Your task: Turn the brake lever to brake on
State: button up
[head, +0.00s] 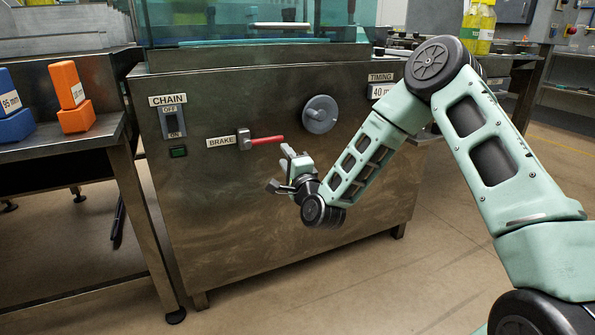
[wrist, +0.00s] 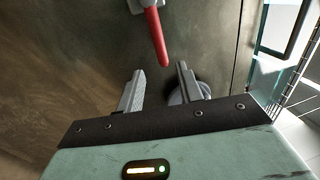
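The brake lever (head: 266,140) has a red handle and a grey hub at its left end. It sticks out to the right, near level, beside a BRAKE label (head: 221,141) on the machine's front panel. In the wrist view the red handle (wrist: 157,40) shows at the top, its tip ahead of the gap between my fingers. My gripper (head: 282,168) is just below and right of the handle's tip in the head view, apart from it. My gripper (wrist: 160,85) is open, with nothing between its two fingers.
A side bench (head: 60,140) with blue and orange blocks stands at the left.

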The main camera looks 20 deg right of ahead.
jog(key=s+f, duration=0.1)
jog(key=s, duration=0.6)
jog(key=shift+s+f+p, duration=0.25)
jog(key=shift+p, duration=0.15)
jog(key=s+a+n+g+y, duration=0.2)
jog(key=a+n+g+y, duration=0.4)
jog(key=a+n, duration=0.45)
jog(key=s+a+f+n+g, duration=0.2)
jog(key=s+a+n+g, duration=0.35)
jog(key=s+a, duration=0.3)
jog(key=s+d+r+n+g+h, duration=0.25)
jog(key=s+n+g, duration=0.2)
jog(key=s, duration=0.85)
jog(key=s+d+r+n+g+h, duration=0.25)
jog(key=s+n+g, duration=0.2)
jog(key=s, duration=0.75)
notch_tip(320, 180, up, 33)
jog(key=s+p, duration=0.1)
jog(key=p, duration=3.2)
jog(key=shift+n+p, duration=0.3)
jog(key=shift+n, duration=0.1)
jog(key=shift+a, duration=0.1)
